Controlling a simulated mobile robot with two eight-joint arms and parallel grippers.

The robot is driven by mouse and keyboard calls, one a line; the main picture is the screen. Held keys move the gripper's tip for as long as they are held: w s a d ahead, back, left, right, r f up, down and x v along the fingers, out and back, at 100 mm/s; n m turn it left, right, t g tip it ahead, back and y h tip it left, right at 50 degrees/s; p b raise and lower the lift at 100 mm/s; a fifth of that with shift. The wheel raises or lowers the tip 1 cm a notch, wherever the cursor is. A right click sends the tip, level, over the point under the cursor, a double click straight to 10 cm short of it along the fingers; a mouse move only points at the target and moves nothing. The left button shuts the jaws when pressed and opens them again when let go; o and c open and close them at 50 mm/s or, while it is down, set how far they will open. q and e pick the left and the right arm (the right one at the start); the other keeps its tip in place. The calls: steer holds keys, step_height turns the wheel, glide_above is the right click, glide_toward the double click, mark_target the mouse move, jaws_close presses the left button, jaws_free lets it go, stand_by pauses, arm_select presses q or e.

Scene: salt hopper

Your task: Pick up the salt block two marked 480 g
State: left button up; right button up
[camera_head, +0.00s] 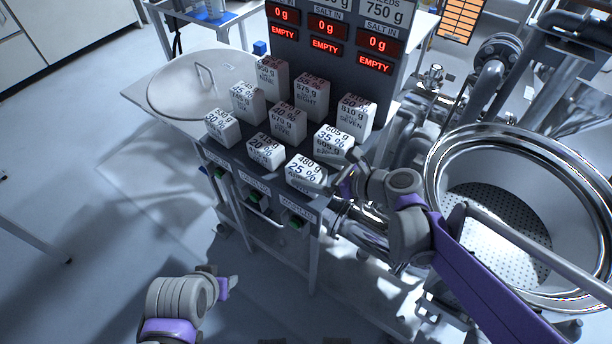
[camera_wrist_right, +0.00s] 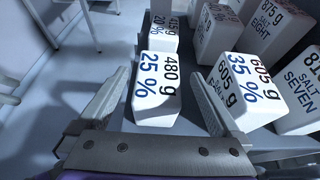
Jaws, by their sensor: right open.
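The white salt block marked 480 g and 25 % (camera_head: 304,171) sits at the front right corner of the dark block shelf. In the right wrist view the same block (camera_wrist_right: 156,92) stands between my right gripper's two fingers. My right gripper (camera_wrist_right: 160,78) is open, with one finger on each side of the block. I cannot tell if either finger touches it. In the head view my right gripper (camera_head: 340,184) is at the block's right side, partly hidden by its own wrist. My left gripper (camera_head: 230,285) is low at the bottom left, away from the shelf; its jaw opening is unclear.
The 605 g, 35 % block (camera_head: 333,143) stands close behind, and in the right wrist view it (camera_wrist_right: 246,92) is beside the right finger. Several other white blocks fill the shelf. A display panel (camera_head: 325,45) rises behind. A steel hopper (camera_head: 440,190) stands to the right.

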mark_target(297, 167)
steer(key=x, duration=0.5)
steer(key=shift+a+f, duration=0.2)
jaws_close()
stand_by(0.3)
